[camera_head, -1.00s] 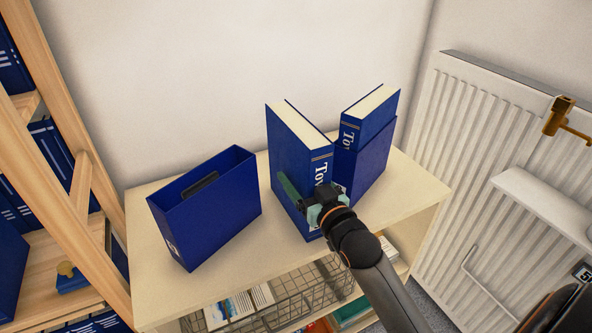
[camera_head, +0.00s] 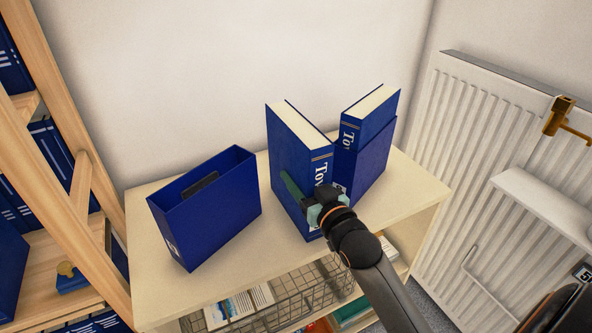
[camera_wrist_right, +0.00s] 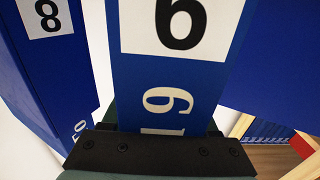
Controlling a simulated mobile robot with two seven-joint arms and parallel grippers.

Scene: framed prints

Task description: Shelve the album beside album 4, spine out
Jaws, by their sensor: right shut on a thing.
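A thick blue album (camera_head: 289,166) stands upright, cream page edges up, spine with white lettering facing the front. My right gripper (camera_head: 312,196) is shut on it near the spine; whether its bottom touches the cabinet top cannot be told. In the right wrist view its spine (camera_wrist_right: 172,70) fills the middle, with a number that looks like 6, or an upturned 9. A second blue album (camera_head: 369,112) stands in a blue slipcase (camera_head: 366,163) just right. A spine label in the right wrist view reads 8 (camera_wrist_right: 46,12). No 4 is readable. My left gripper is not in view.
An empty blue slipcase (camera_head: 208,216) stands left on the cream cabinet (camera_head: 300,258), with bare top between it and the held album. A wire basket (camera_head: 265,310) sits below. A wooden rack (camera_head: 62,150) with blue volumes stands left, a white radiator (camera_head: 470,140) right.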

